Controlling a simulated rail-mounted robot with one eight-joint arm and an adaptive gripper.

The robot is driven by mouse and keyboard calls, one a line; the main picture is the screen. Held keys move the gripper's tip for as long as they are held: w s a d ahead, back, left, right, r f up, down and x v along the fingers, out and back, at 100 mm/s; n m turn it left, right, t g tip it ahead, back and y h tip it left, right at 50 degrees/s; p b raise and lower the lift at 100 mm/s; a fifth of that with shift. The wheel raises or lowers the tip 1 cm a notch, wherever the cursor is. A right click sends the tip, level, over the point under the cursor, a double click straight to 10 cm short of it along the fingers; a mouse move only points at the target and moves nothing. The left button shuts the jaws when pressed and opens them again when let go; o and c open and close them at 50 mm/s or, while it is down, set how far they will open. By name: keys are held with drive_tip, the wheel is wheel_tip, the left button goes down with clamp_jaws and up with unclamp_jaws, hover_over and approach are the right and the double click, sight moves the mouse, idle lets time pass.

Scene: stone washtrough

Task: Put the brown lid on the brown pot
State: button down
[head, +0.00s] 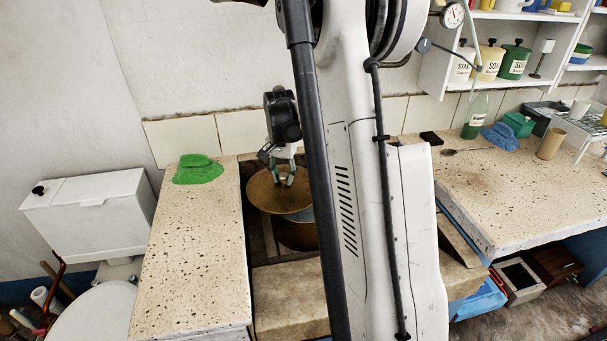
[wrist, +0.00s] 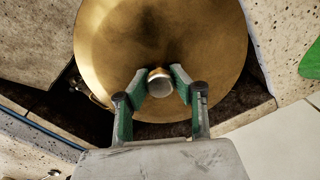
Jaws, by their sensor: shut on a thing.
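The brown lid (head: 264,196) is a round, brass-brown disc with a small knob (wrist: 160,82). My gripper (head: 285,180) is shut on that knob, with one green-padded finger on each side in the wrist view (wrist: 161,88). The lid hangs over the stone trough, knob up, and looks slightly tilted in the head view. The brown pot (head: 298,236) stands in the trough below and slightly right of the lid. The lid and my arm hide much of the pot. I cannot tell the exact gap between lid and pot.
Speckled stone counters flank the trough (head: 290,293) on the left (head: 192,255) and right (head: 500,195). A green cloth (head: 198,170) lies on the left counter. A green bottle (head: 476,115), a blue cloth (head: 500,137) and a tan cup (head: 551,144) stand or lie on the right one.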

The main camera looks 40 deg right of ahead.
sight(305, 181)
drive_tip(key=s+d+m, duration=0.1)
drive_tip(key=d, duration=0.1)
drive_tip(key=s+d+m, duration=0.1)
drive_tip(key=d, duration=0.1)
drive_tip(key=d+m, duration=0.1)
drive_tip(key=d, duration=0.1)
drive_tip(key=shift+s+d, duration=0.25)
drive_tip(key=shift+s, duration=0.15)
drive_tip(key=shift+f+b, duration=0.95)
drive_tip(key=shift+f, duration=1)
drive_tip(key=shift+a+f+b, duration=0.1)
drive_tip(key=shift+f+b, duration=0.9)
drive_tip(key=shift+b, duration=0.4)
idle(0.8)
drive_tip(key=c, duration=0.9)
unclamp_jaws()
drive_tip(key=shift+c, duration=0.2)
drive_tip(key=shift+r, duration=0.1)
drive_tip(key=shift+r+p, duration=1.8)
drive_tip(key=shift+r, duration=1.6)
